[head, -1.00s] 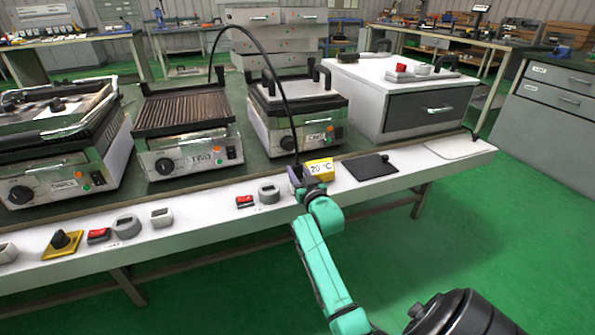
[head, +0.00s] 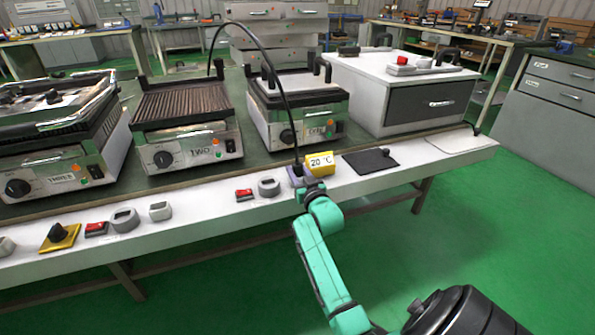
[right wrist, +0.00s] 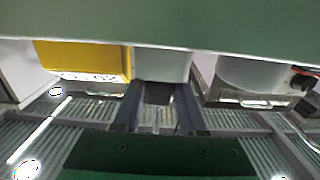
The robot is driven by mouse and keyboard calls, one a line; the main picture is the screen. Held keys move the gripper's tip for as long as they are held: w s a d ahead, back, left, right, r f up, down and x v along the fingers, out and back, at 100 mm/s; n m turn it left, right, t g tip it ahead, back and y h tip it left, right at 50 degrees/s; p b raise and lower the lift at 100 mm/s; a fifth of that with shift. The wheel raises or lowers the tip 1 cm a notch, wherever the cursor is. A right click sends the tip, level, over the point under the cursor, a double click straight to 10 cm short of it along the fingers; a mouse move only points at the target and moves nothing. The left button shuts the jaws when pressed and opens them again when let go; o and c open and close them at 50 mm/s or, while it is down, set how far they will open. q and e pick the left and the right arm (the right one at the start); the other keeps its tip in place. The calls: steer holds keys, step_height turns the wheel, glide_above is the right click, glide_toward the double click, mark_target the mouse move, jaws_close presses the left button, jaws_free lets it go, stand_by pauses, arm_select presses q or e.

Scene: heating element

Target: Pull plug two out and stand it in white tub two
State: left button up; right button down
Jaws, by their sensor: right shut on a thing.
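Grill TWO (head: 197,152) stands on the bench. A black cable (head: 284,95) rises behind it, arches over grill one's left side and comes down at my right gripper (head: 297,178), low over the bench's white front strip. The right gripper (right wrist: 158,112) is shut on a dark piece, the plug (right wrist: 157,95), at the cable's lower end. In the right wrist view a pale tub (right wrist: 162,65) lies right behind the plug; I cannot tell whether the plug is inside it. In the head view my gripper hides that tub. Another white tub (head: 160,211) stands further left. My left gripper is not in view.
A yellow 20 °C block (head: 320,164) stands close right of the gripper. A grey ring (head: 268,187) and a red switch (head: 244,195) are to its left. A black pad (head: 370,161) lies further right.

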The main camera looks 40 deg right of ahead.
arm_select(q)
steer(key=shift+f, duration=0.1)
arm_select(e)
steer(key=shift+f, duration=0.15)
steer(key=shift+c, duration=1.9)
jaws_free()
steer(key=shift+s+a, duration=0.1)
steer(key=shift+s, duration=0.15)
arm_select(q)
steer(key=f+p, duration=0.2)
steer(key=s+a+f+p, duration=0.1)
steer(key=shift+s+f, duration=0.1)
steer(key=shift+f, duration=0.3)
arm_select(e)
steer(key=v, duration=1.4)
